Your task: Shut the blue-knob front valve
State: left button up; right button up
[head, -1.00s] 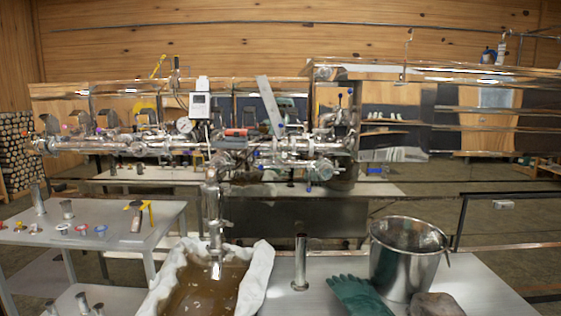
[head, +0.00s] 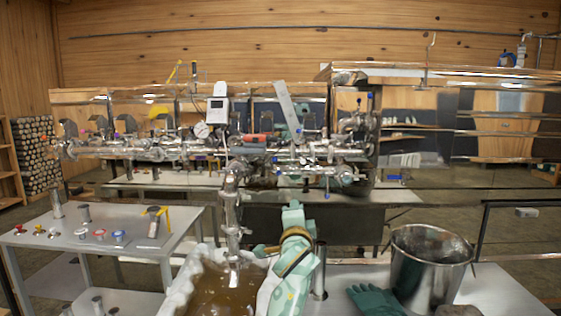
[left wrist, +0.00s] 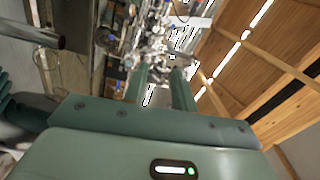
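The steel pipe manifold (head: 290,152) runs across the middle of the head view. I cannot tell which is the front valve's knob. My pale green left gripper (head: 293,207) is raised in front of and below the manifold, apart from it. In the left wrist view its two fingers (left wrist: 161,68) are apart with nothing held between them; blue dots (left wrist: 119,86) show beyond. My right gripper is not in view.
A tray with a white liner (head: 177,290) holds brown liquid beneath the spout. A steel cylinder (head: 320,275) stands close right of my arm. A steel bucket (head: 425,275) and green glove (head: 375,300) are further right. A side table (head: 130,252) with small parts is at left.

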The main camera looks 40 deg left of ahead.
aim_at(303, 159)
jog(key=i+j, duration=0.3)
jog(key=j, duration=0.15)
jog(key=i+j, duration=0.35)
jog(key=j, duration=0.15)
